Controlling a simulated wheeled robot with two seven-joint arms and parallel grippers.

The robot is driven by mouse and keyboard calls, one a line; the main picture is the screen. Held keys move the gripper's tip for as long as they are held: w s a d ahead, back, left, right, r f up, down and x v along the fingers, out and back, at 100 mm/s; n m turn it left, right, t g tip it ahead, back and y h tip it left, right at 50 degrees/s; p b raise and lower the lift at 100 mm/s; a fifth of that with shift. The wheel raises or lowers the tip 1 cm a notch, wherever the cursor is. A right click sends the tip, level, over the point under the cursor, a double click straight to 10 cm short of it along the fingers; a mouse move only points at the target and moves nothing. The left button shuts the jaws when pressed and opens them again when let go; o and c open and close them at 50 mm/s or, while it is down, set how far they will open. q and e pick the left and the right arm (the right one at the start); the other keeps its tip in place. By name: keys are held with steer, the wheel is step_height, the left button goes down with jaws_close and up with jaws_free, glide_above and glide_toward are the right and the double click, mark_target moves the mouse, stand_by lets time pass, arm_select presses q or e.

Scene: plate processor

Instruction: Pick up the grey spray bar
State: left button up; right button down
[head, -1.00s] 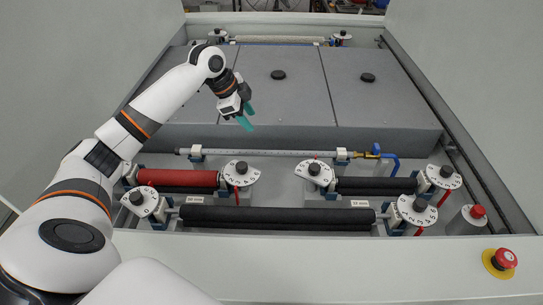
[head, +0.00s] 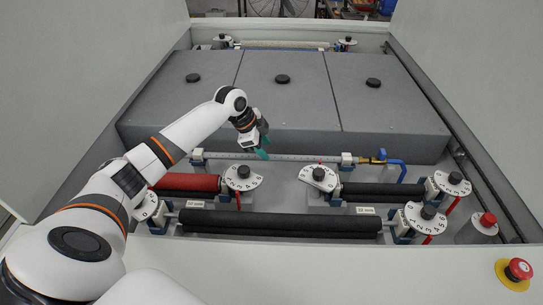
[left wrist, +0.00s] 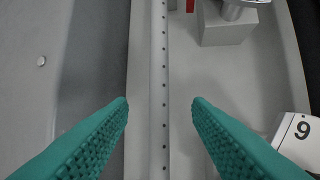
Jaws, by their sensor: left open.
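The grey spray bar (head: 300,157) is a thin horizontal tube in the head view. It lies in white and blue holders at its ends, with a brass fitting and a blue hose at its right end. My left gripper (head: 263,147) is at the bar's left half, its teal fingers pointing down. In the left wrist view the spray bar (left wrist: 160,90), with a row of small holes, runs up the picture between the two fingers (left wrist: 160,110). The fingers are apart, and neither touches the bar. My right gripper is not in view.
Grey cover panels (head: 280,105) with black knobs lie behind the bar. In front are a red roller (head: 188,182), black rollers (head: 280,223) and white numbered dials (head: 242,178). A red emergency button (head: 519,268) is at the front right.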

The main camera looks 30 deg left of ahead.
mark_target(271, 156)
arm_select(q)
steer(key=p+x, duration=0.1)
steer(key=x, duration=0.2)
steer(key=shift+w+d+f, duration=0.15)
steer(key=shift+d+f, duration=0.05)
steer(key=shift+f, duration=0.1)
steer(key=shift+w+d+f, duration=0.1)
steer(key=shift+w+f, duration=0.15)
steer(key=shift+f, duration=0.25)
jaws_close()
